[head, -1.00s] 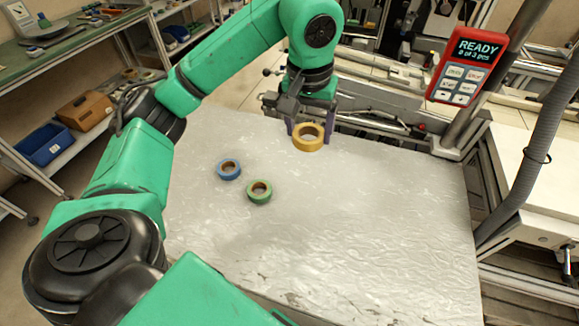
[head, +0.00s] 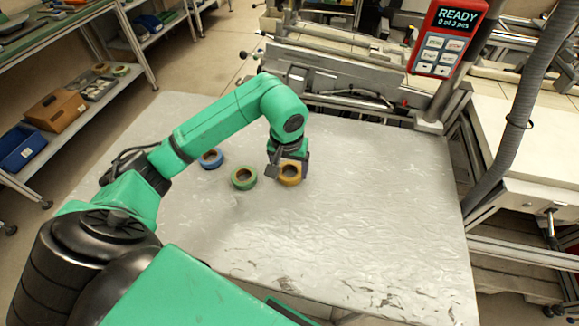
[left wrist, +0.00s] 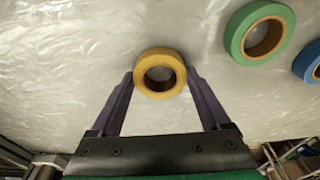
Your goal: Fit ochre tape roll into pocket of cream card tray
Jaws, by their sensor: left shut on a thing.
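The ochre tape roll (head: 290,176) is between the fingers of my left gripper (head: 287,171), over the grey table near the green roll. The left wrist view shows the ochre roll (left wrist: 160,55) with one dark finger against each side, so my left gripper (left wrist: 160,80) is shut on it. I cannot tell whether the roll touches the table. I cannot make out a cream card tray with a pocket on the table. My right gripper is out of view.
A green tape roll (head: 244,178) lies just left of the held roll, with a blue tape roll (head: 211,158) beyond it. The right and front of the table (head: 370,220) are clear. A red handset (head: 447,38) stands behind the table, with shelves at the left.

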